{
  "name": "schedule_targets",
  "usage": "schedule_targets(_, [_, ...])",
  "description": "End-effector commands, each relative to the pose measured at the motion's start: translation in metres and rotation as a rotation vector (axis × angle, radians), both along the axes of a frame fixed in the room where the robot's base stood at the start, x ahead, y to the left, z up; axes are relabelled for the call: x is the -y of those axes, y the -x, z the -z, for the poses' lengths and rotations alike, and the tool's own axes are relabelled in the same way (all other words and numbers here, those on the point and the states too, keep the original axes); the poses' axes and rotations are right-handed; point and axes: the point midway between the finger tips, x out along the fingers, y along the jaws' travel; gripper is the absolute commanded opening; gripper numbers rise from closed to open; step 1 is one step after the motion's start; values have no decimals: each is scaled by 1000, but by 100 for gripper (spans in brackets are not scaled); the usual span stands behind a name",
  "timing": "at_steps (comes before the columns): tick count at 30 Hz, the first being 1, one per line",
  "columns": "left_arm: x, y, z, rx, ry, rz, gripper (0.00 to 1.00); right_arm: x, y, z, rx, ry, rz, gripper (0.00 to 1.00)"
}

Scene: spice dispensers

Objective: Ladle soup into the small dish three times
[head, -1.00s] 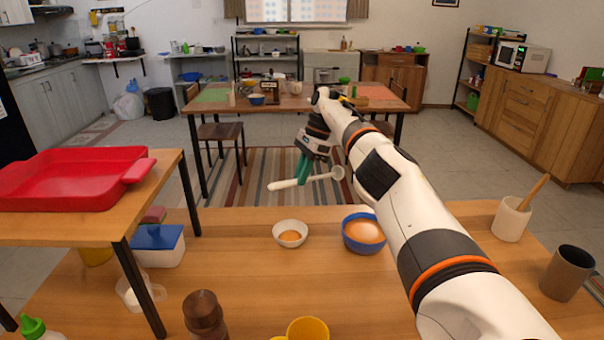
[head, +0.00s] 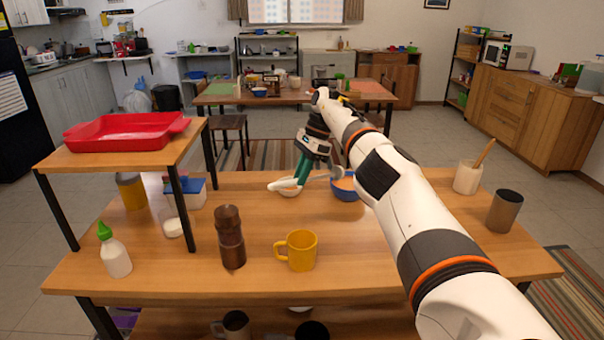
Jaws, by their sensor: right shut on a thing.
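My right gripper (head: 303,172), green-fingered, is shut on a pale ladle (head: 281,184) over the far side of the wooden table. I cannot tell whether the ladle holds soup. My left gripper is not in view.
A yellow mug (head: 301,250), a brown grinder (head: 230,238) and a green-capped bottle (head: 115,252) stand nearer on the table (head: 370,270). A red tray (head: 125,138) sits on a raised shelf at left. A utensil crock (head: 466,178) and a dark cup (head: 504,211) stand right.

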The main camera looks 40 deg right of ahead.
Motion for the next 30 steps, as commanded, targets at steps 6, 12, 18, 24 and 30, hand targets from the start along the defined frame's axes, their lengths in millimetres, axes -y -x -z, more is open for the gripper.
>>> schedule_targets(6, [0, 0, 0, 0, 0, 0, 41, -7, 3, 2, 0, 0, -48, 0])
schedule_targets(12, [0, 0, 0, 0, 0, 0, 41, -16, 8, 4, 0, 1, -102, 0])
schedule_targets(18, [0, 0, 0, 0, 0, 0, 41, -36, 18, 10, -1, 1, -219, 0])
schedule_targets(24, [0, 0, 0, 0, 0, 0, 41, -81, 39, 21, -4, 2, -483, 0])
schedule_targets(30, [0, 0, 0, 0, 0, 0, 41, -166, 79, 41, -3, -1, -987, 0])
